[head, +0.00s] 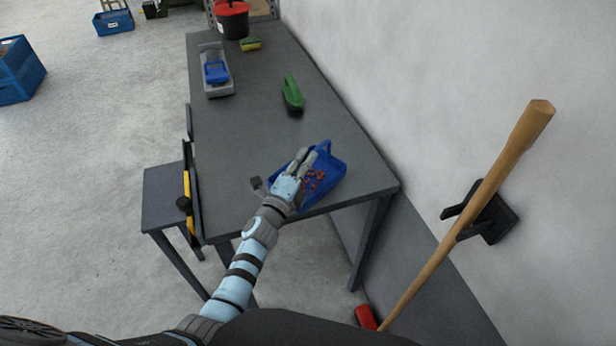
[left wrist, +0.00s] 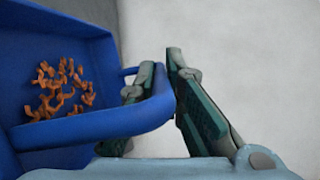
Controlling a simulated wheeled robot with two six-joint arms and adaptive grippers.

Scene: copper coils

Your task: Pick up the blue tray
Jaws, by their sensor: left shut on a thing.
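The blue tray (head: 328,183) is at the near right part of the grey table, with several copper coils (head: 314,181) in it. In the left wrist view the tray (left wrist: 52,58) fills the left side, with the orange-brown coils (left wrist: 60,92) inside. My left gripper (head: 304,158) is at the tray's left side. In the left wrist view its fingers (left wrist: 162,82) are on either side of the tray's handle bar, shut on it. Whether the tray touches the table is hard to tell. My right gripper is not in view.
On the grey table (head: 240,140) are a green-handled brush (head: 292,94), a grey bin with a blue item (head: 216,72), a sponge (head: 250,44) and a red-rimmed bucket (head: 232,20). A wooden handle (head: 465,220) leans by the right wall. The table's middle is clear.

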